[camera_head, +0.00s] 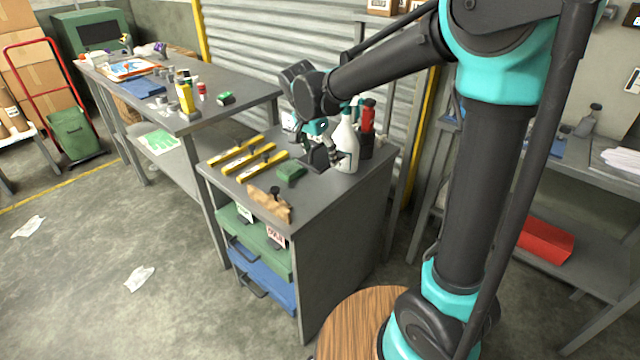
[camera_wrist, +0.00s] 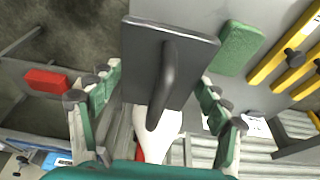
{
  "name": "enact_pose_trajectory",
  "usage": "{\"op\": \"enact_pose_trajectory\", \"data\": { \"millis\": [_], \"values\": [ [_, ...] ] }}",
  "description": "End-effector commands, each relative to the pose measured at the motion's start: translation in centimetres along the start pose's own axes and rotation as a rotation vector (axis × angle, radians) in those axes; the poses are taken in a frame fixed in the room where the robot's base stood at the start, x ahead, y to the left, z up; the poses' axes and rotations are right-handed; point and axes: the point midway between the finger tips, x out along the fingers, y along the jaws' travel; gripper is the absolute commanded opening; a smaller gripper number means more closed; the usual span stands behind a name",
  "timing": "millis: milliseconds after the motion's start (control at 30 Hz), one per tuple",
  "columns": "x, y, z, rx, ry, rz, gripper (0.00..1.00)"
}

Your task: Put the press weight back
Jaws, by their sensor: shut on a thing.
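The press weight is a dark flat block with a black loop handle; it fills the upper middle of the wrist view (camera_wrist: 140,65). In the head view, it appears as a small dark shape (camera_head: 320,159) below my gripper (camera_head: 320,140), over the grey cabinet top (camera_head: 335,186). My gripper is shut on the press weight, with its green and grey fingers (camera_wrist: 160,85) on either side of it in the wrist view. I cannot tell whether its underside touches the cabinet top.
A white spray bottle (camera_head: 347,148) stands just right of my gripper, with a red bottle (camera_head: 367,116) behind it. A green pad (camera_head: 291,171), yellow-handled tools (camera_head: 240,156) and a tan item (camera_head: 268,204) lie left and in front. A longer workbench (camera_head: 240,98) stands at left.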

Motion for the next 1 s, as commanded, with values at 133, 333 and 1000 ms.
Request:
{"op": "enact_pose_trajectory", "data": {
  "millis": [133,333,1000],
  "values": [
    [3.3,-0.1,1.0,0.0,0.0,0.0,0.19],
    [6.2,-0.1,1.9,0.0,0.001,0.0,0.19],
    [10.5,0.0,3.2,0.0,0.0,0.0,0.19]
  ]
}}
